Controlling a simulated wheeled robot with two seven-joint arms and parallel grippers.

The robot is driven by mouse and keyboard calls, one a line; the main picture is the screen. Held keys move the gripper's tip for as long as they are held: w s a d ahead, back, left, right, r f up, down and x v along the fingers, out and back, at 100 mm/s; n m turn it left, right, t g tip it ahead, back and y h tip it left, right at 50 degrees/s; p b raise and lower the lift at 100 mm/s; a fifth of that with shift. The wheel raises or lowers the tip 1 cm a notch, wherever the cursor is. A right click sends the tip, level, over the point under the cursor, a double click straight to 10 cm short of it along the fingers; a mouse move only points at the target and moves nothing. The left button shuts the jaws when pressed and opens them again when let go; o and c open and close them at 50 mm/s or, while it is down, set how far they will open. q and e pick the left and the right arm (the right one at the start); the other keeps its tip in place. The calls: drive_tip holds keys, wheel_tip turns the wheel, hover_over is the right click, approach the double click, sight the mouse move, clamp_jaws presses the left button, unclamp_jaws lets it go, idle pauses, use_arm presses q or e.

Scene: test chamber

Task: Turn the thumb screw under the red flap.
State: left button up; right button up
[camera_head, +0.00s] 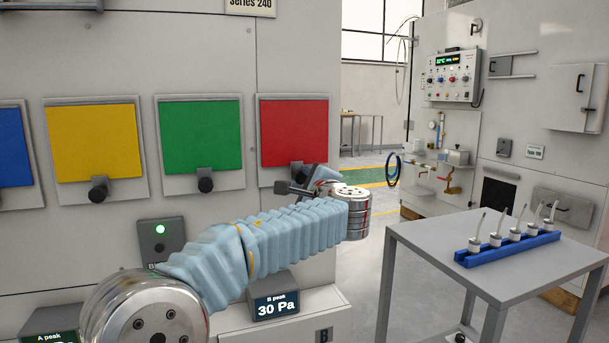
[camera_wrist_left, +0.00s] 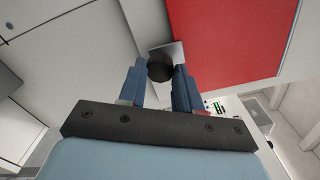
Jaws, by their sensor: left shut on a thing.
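The red flap (camera_head: 293,132) hangs closed on the front of the grey cabinet, at the right end of a row of coloured flaps. It also shows in the left wrist view (camera_wrist_left: 228,35). The black thumb screw (camera_wrist_left: 160,67) sits at the flap's lower edge, between the blue fingers of my left gripper (camera_wrist_left: 160,85). The fingers are shut on the screw from both sides. In the head view my left gripper (camera_head: 297,186) is at the bottom of the red flap, and the screw there is largely hidden by it. My right gripper is in neither view.
The green flap (camera_head: 201,137), yellow flap (camera_head: 94,142) and blue flap (camera_head: 12,147) have their own black knobs below. A "B peak" display (camera_head: 275,303) reads 30 Pa under my arm. A grey table (camera_head: 437,250) with a blue rack (camera_head: 508,247) stands at the right.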

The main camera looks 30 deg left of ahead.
use_arm(q)
drive_tip(key=m+p, duration=0.1)
drive_tip(key=m, duration=0.2)
drive_tip(key=shift+w+d+f+m+p, duration=0.1)
drive_tip(key=shift+d+f+m+p, duration=0.1)
drive_tip(key=shift+m+p, duration=0.2)
drive_tip(key=shift+f+m, duration=0.1)
drive_tip(key=shift+m, duration=1.6)
drive_tip(key=shift+a, duration=0.1)
drive_tip(key=o, duration=1)
drive_tip(key=shift+p, duration=0.3)
drive_tip(key=shift+o, duration=0.2)
drive_tip(key=shift+r, duration=0.2)
drive_tip(key=b+v, duration=0.2)
drive_tip(key=v, duration=1.2)
drive_tip(key=shift+a+f, duration=0.1)
drive_tip(key=shift+f, duration=0.05)
